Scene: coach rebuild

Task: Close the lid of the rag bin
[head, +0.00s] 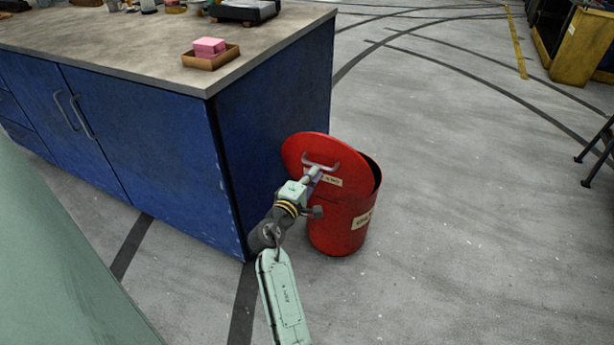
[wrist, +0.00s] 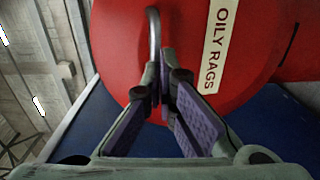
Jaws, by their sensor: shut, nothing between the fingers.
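The red rag bin (head: 340,228) stands on the floor beside the end of the blue cabinet. Its round red lid (head: 296,150) is tilted up on the cabinet side, and a dark gap shows under it at the right rim. The lid fills much of the wrist view (wrist: 120,40), with an "OILY RAGS" label (wrist: 216,45) and a thin curved handle (wrist: 153,35). My gripper (head: 314,172) is at the lid's face by the handle. In the wrist view its fingers (wrist: 163,82) are together beside the handle's lower end, with nothing between them. Whether they touch the lid I cannot tell.
The blue cabinet (head: 270,120) stands close behind and left of the bin. Its grey top (head: 130,45) carries a wooden tray (head: 212,62) with a pink block (head: 209,46). The floor (head: 460,200) right of the bin is clear. A yellow-sided unit (head: 580,50) stands far right.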

